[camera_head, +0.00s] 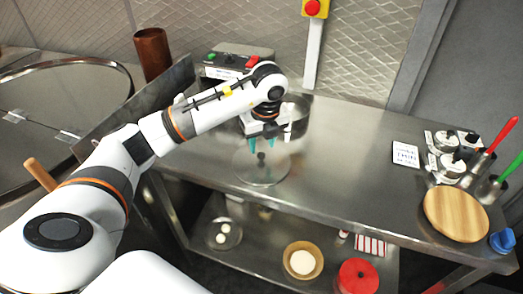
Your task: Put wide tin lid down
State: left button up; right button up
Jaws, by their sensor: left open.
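A wide, round, see-through lid (262,174) with a dark knob lies on the steel counter near its front edge. My left gripper (270,142) is open, with its teal fingertips just above and behind the knob. I cannot tell whether a fingertip touches the lid. A shiny metal tin (298,104) stands behind the gripper and is partly hidden by it. My right gripper is out of view.
A round wooden board (455,214), a white label card (405,155) and several small jars stand at the right. A control box (236,64) and a brown cylinder (152,54) are at the back left. The counter's middle is clear. Bowls sit on the lower shelf.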

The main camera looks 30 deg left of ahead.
pick_arm(q)
notch_tip(320, 180, up, 8)
jog(key=d, duration=0.1)
jog(key=shift+s+r, duration=0.15)
jog(key=shift+s, duration=0.2)
dwell(0.3)
